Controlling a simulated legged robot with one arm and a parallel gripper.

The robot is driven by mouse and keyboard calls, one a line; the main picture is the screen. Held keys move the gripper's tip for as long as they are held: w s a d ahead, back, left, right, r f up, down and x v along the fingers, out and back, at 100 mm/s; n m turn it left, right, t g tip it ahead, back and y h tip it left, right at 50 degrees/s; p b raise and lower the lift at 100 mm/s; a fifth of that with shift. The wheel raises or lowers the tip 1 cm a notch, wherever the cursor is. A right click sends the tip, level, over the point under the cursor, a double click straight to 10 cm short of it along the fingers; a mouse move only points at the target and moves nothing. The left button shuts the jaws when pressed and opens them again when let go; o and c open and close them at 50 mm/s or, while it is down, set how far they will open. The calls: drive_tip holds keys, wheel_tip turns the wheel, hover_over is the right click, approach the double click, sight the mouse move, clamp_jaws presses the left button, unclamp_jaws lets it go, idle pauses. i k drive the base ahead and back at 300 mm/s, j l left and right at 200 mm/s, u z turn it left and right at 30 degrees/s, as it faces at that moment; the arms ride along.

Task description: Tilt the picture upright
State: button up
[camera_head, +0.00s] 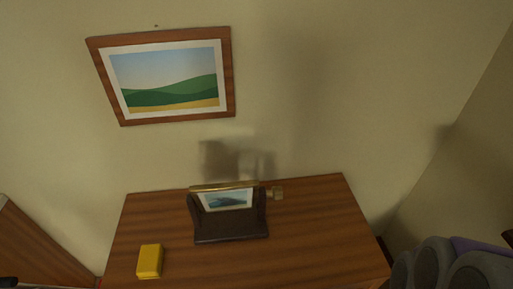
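A wood-framed picture (226,75) of green hills under a blue sky hangs on the wall at the upper left. Its top and bottom edges rise slightly to the right, about parallel to the back edge of the wooden desk (310,225). A smaller gold-rimmed picture (228,200) of a blue landscape stands on the desk in a dark brown holder (231,232). It looks leaned back; its exact tilt is hard to tell.
A yellow block (149,261) lies at the desk's front left. A small brown piece (277,193) sits beside the smaller picture. The desk's right side is clear. Grey rounded shapes (432,263) fill the lower right corner; I cannot tell what they are.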

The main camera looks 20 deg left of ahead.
sight(210, 198)
drive_tip(key=u, duration=1.35)
